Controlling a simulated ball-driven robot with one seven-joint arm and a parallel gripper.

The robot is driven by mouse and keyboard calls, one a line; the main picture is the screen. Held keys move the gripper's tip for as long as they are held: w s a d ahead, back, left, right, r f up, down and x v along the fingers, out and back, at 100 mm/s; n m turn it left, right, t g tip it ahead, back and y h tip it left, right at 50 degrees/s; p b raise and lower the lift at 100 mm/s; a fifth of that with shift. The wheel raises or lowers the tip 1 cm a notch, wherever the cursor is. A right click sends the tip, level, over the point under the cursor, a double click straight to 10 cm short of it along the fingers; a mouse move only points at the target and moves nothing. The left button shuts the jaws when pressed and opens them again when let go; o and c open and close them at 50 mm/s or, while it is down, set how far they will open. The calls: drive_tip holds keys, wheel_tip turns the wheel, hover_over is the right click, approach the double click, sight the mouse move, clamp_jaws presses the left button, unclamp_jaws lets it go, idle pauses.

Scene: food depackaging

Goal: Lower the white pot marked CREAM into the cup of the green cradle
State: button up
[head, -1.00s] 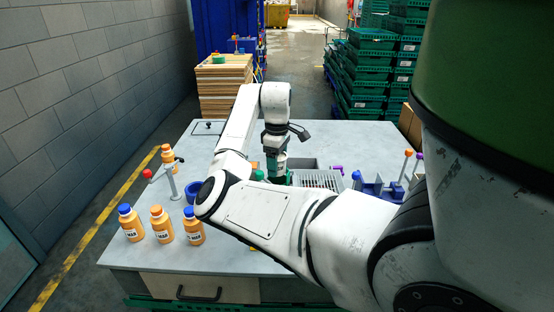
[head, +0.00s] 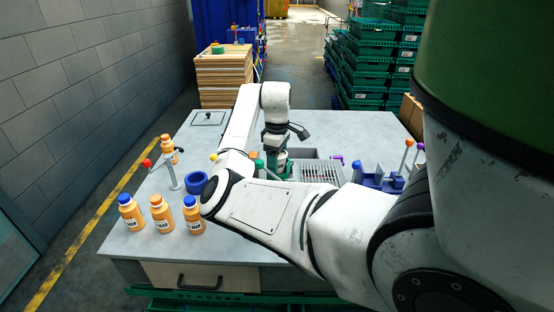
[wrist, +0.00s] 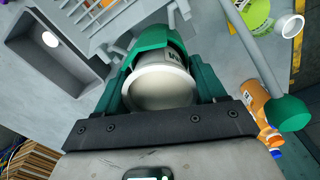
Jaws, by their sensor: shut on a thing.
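The white pot (wrist: 160,85) is between my gripper's green fingers in the wrist view, its pale round end facing the camera. Only part of a dark label shows on its side; I cannot read it. My gripper (wrist: 158,88) is shut on the pot. A green curved wall (wrist: 150,58), which looks like the cradle's cup, shows just beyond the pot and partly around it. I cannot tell how deep the pot sits or whether they touch. In the head view my gripper (head: 275,164) is over the middle of the table, and the pot is mostly hidden there.
A sink (wrist: 62,42) and wire rack (head: 318,172) lie close by. A green-ended lever (wrist: 290,113) stands beside the gripper in the wrist view. Several orange bottles (head: 162,216), a blue ring (head: 196,182) and a red-knobbed post (head: 170,172) stand left. Blue holders (head: 376,181) stand right.

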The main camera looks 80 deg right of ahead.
drive_tip(key=shift+f, duration=0.35)
idle(0.5)
drive_tip(key=o, duration=1.2)
drive_tip(key=shift+r, duration=0.1)
wheel_tip(320, 180, up, 11)
drive_tip(key=shift+f, duration=0.2)
